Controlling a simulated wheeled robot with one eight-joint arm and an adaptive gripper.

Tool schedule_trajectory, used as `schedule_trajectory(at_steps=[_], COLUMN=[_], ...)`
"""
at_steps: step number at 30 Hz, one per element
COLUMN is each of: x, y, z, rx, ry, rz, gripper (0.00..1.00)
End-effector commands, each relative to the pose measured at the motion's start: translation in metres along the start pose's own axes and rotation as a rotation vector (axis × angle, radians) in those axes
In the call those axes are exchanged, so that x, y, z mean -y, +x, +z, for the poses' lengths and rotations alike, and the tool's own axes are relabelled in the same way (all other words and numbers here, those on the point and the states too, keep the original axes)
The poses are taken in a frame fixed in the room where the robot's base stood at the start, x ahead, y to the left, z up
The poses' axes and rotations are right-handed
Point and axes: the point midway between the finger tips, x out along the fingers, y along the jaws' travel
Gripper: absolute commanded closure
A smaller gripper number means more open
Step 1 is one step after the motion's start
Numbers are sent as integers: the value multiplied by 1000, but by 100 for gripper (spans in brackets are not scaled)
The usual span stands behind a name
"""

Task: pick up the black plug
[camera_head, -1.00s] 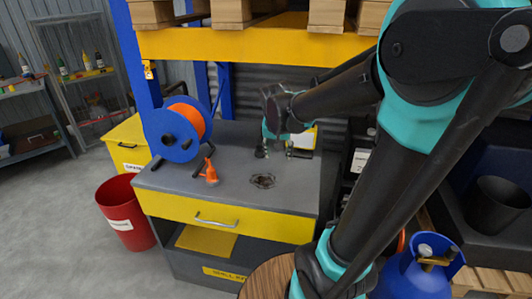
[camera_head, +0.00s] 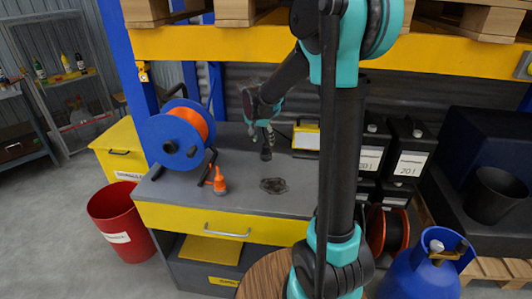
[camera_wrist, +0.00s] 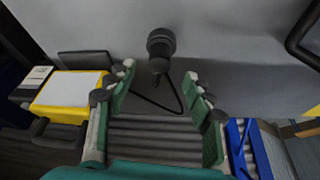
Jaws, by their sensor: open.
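The black plug (camera_head: 266,153) stands on the grey worktop, towards the back, just below my gripper (camera_head: 262,128) in the head view. In the wrist view the plug (camera_wrist: 160,43) is a dark, stubby cylinder with a narrower end pointing towards my gripper, and a thin black cable runs beside it. My gripper (camera_wrist: 158,88) is open, its green-and-grey fingers spread on either side of the line to the plug. The plug lies beyond the fingertips, with nothing between the fingers but the cable and background.
A yellow box with a pale face (camera_head: 306,135) stands right of the plug. A blue reel with orange hose (camera_head: 182,138) and an orange cone-shaped nozzle (camera_head: 219,183) are to the left. A yellow shelf beam (camera_head: 220,43) spans above.

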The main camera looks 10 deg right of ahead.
Motion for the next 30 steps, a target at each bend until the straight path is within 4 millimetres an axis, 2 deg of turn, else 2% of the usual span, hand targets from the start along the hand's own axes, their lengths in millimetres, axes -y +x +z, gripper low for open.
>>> schedule_trajectory(at_steps=[7, 18, 26, 27, 30], x=[0, 0, 0, 0, 0], y=[16, 58, 61, 61, 61], z=[-1, -6, -5, -5, -5], rx=[0, 0, 0, 0, 0], ry=[0, 0, -1, -1, -1], rz=[0, -1, -1, -1, -1], gripper=[48, 48, 48, 49, 61])
